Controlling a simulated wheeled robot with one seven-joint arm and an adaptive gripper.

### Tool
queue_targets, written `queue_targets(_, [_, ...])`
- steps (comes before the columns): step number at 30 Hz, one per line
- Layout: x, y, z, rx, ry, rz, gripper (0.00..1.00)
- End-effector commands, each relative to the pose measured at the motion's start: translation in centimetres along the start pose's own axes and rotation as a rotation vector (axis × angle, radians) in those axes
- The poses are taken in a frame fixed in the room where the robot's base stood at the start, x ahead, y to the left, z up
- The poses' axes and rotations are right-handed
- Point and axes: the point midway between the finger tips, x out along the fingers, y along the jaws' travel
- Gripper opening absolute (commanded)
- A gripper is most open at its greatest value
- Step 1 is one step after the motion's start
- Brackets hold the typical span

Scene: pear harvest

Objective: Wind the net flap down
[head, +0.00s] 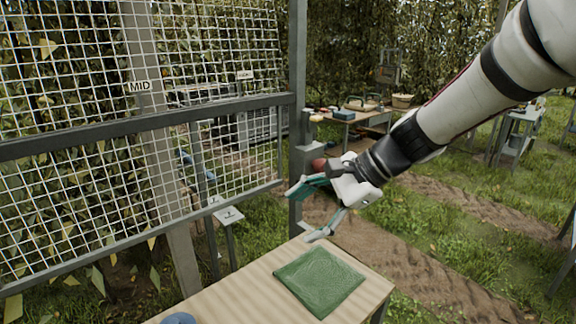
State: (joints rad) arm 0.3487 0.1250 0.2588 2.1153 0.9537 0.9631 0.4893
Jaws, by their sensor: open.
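The net flap (70,130) is a white grid in a grey frame, filling the left side of the head view. Its lower bar (150,240) slopes up to the right. A grey post (297,60) stands at its right edge. A grey box-like fitting (305,155) is on this post, with a small tan knob (316,118) above it; I cannot tell for sure whether this is the winder. My gripper (307,213) is open and empty, with its fingers spread in front of the post and below the fitting. A dark red round thing (318,164) shows just behind my gripper.
A wooden table (240,290) with a green mat (320,280) and part of a blue round object (179,318) is below my gripper. A MID sign (139,86) is by the net. A second table (345,116) with items stands farther back. Grass and dirt lie right.

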Motion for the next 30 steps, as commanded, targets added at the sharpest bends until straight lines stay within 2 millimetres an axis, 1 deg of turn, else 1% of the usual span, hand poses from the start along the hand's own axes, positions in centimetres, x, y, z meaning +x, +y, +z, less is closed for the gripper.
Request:
queue_targets(1, [0.5, -1.4, -1.0, 0.097, -0.043, -0.036, 0.68])
queue_targets(3, [1.1, -3.4, -2.3, 0.231, -0.104, -0.094, 0.68])
queue_targets(5, [1.5, -5.2, -3.6, 0.349, -0.159, -0.144, 0.68])
queue_targets(6, [1.7, -6.3, -4.6, 0.429, -0.196, -0.179, 0.68])
queue_targets(8, [1.9, -7.9, -6.2, 0.549, -0.254, -0.23, 0.68])
queue_targets(9, [2.0, -8.9, -7.4, 0.63, -0.294, -0.265, 0.68])
queue_targets(11, [2.1, -10.3, -9.4, 0.753, -0.356, -0.317, 0.68])
queue_targets(12, [2.0, -11.2, -10.8, 0.834, -0.398, -0.353, 0.68])
queue_targets(14, [1.9, -12.3, -13.1, 0.958, -0.464, -0.407, 0.68])
queue_targets(15, [1.7, -13.0, -14.8, 1.041, -0.51, -0.443, 0.68])
queue_targets(17, [1.4, -13.8, -17.4, 1.162, -0.579, -0.498, 0.68])
queue_targets(18, [1.2, -14.2, -19.1, 1.238, -0.625, -0.532, 0.68])
queue_targets(21, [0.6, -14.6, -23.1, 1.404, -0.729, -0.61, 0.68])
queue_targets(24, [0.1, -14.7, -26.2, 1.523, -0.808, -0.669, 0.68])
queue_targets(27, [-0.2, -14.6, -28.0, 1.592, -0.857, -0.702, 0.68])
queue_targets(30, [-0.2, -14.8, -28.7, 1.62, -0.878, -0.716, 0.68])
